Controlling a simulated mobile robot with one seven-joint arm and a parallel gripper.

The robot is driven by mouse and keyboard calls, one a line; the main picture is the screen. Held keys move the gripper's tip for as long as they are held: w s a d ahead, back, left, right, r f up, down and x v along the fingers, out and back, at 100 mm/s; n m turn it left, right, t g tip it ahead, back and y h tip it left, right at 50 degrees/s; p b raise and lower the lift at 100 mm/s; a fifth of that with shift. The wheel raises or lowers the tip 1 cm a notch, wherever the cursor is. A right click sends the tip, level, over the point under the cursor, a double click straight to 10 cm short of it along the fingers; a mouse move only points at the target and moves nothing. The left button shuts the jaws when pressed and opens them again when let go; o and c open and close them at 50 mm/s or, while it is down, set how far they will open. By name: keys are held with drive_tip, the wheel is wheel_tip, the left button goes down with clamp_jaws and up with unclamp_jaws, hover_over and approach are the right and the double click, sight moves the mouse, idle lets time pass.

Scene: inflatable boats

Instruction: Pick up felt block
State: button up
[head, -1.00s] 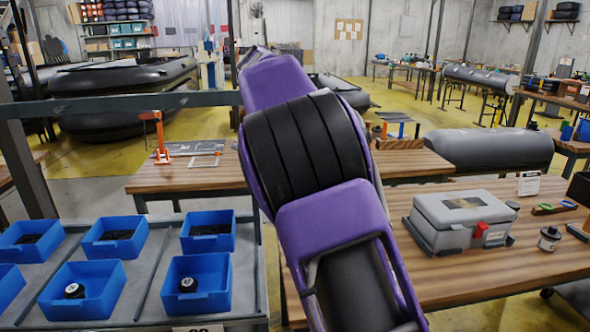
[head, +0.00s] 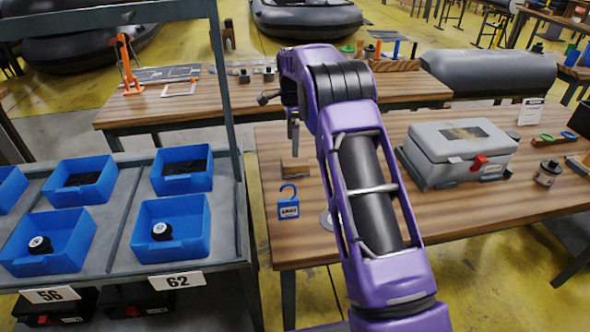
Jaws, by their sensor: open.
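A small brown block (head: 296,169), which looks like the felt block, lies on the near wooden table (head: 290,235) towards its left side. My gripper (head: 293,138) is above it, pointing down, with a visible gap between the two. The jaws are small and seen edge-on at the end of my purple arm. They are open, and nothing shows between them.
A blue padlock-shaped tag (head: 288,209) lies just in front of the block. A grey disc beside it is partly hidden by my arm. A grey toolbox (head: 460,150) stands to the right. A shelf with blue bins (head: 172,240) stands at the left.

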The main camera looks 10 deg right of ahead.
sight(293, 161)
wheel_tip(293, 161, down, 9)
drive_tip(key=shift+w+r+b, duration=0.1)
drive_tip(key=shift+b, duration=0.3)
drive_tip(key=c, duration=1.4)
wheel_tip(293, 161, up, 10)
drive_tip(key=shift+r+p, duration=0.1)
drive_tip(key=shift+p, duration=0.5)
